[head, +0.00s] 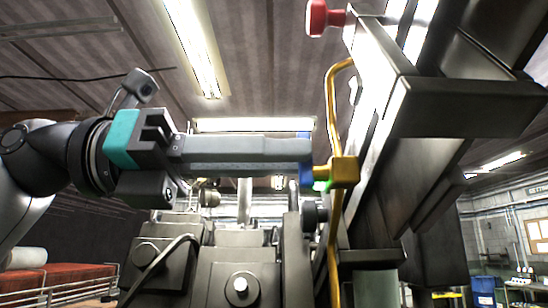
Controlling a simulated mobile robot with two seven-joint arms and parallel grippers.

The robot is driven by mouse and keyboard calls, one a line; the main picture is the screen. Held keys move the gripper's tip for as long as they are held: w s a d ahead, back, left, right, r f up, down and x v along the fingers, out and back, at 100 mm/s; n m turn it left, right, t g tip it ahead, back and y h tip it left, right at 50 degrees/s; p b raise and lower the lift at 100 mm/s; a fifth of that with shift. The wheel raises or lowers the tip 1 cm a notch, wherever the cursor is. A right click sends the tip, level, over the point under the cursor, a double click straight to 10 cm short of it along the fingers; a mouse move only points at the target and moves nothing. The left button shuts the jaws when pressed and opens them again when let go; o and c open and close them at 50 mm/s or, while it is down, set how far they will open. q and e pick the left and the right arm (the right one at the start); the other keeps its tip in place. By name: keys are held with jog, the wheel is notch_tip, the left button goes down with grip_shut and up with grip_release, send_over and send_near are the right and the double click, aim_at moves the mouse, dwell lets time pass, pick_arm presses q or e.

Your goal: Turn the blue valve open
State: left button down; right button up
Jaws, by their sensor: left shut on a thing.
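The blue valve (306,179) is on a yellow pipe fitting (344,172) near the middle of the head view. Only small blue parts of it show, below and above my fingertips; the rest is hidden behind them. A small green spot shows beside it on the fitting. My left gripper (300,153) reaches in level from the left, with its long grey fingers at the valve. It is shut on the blue valve. My right gripper is not in view.
A yellow pipe (331,105) runs up and down just right of the valve. A large dark machine frame (455,107) slants across the right side. Grey machine blocks (240,262) stand below my left gripper. A red part (318,18) is at the top.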

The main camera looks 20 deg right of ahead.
pick_arm(q)
jog(key=shift+s+m, duration=0.15)
jog(key=shift+m, duration=1.05)
jog(key=c, duration=0.9)
grip_release()
jog(key=shift+a, duration=0.15)
jog(key=b+v, duration=0.2)
jog(key=v, duration=1.3)
jog(key=shift+r, duration=0.1)
